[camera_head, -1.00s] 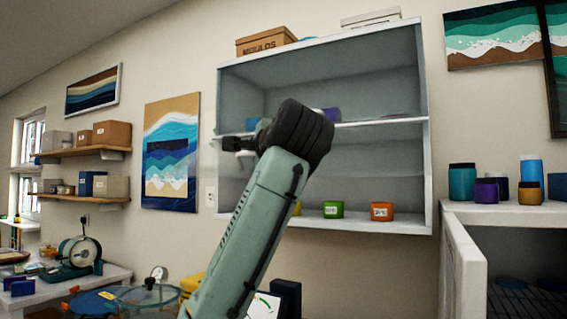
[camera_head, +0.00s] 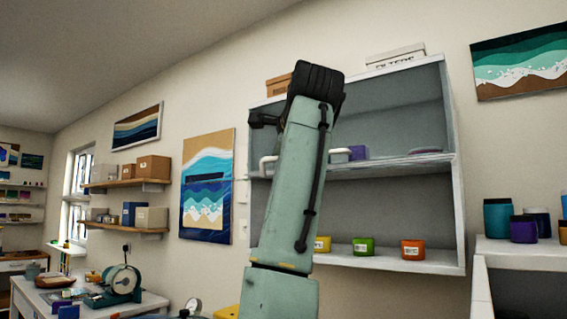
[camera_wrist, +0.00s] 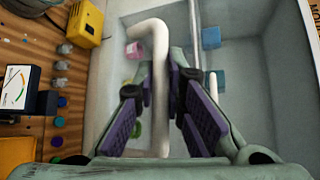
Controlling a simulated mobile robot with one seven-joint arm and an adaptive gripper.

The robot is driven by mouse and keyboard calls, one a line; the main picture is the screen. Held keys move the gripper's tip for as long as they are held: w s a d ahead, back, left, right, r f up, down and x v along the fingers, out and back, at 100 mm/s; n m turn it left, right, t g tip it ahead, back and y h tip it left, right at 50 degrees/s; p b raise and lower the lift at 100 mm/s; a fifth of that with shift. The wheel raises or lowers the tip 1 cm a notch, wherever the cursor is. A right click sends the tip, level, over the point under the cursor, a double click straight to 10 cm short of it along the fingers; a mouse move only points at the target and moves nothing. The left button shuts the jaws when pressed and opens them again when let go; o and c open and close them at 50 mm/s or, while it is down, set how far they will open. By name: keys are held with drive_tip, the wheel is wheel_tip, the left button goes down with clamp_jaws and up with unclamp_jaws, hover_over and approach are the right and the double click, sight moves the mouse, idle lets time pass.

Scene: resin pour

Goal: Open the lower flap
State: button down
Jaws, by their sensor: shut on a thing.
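The pale wall cabinet (camera_head: 455,190) has an upper and a lower bay, and its inside shows through in both. The lower flap itself is hard to make out; it seems clear. A white bar handle (camera_head: 266,166) shows left of my arm, in front of the cabinet. In the wrist view the white handle (camera_wrist: 160,50) runs up and down the picture, between the purple-padded fingers of my gripper (camera_wrist: 160,88). My gripper is shut on this handle. In the head view my arm hides the gripper and part of the cabinet.
Yellow, green (camera_head: 363,246) and orange (camera_head: 412,250) pots stand on the cabinet's bottom. A white counter (camera_head: 510,250) with jars is at right. Wooden shelves (camera_head: 125,183) with boxes and a bench with a machine (camera_head: 122,283) are at left.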

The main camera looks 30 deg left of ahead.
idle(0.3)
drive_tip(key=c, duration=1.6)
unclamp_jaws()
drive_tip(key=shift+c, duration=0.2)
drive_tip(key=v, duration=0.7)
drive_tip(key=shift+s+d, duration=0.15)
drive_tip(key=shift+d, duration=0.05)
drive_tip(key=shift+c, duration=0.4)
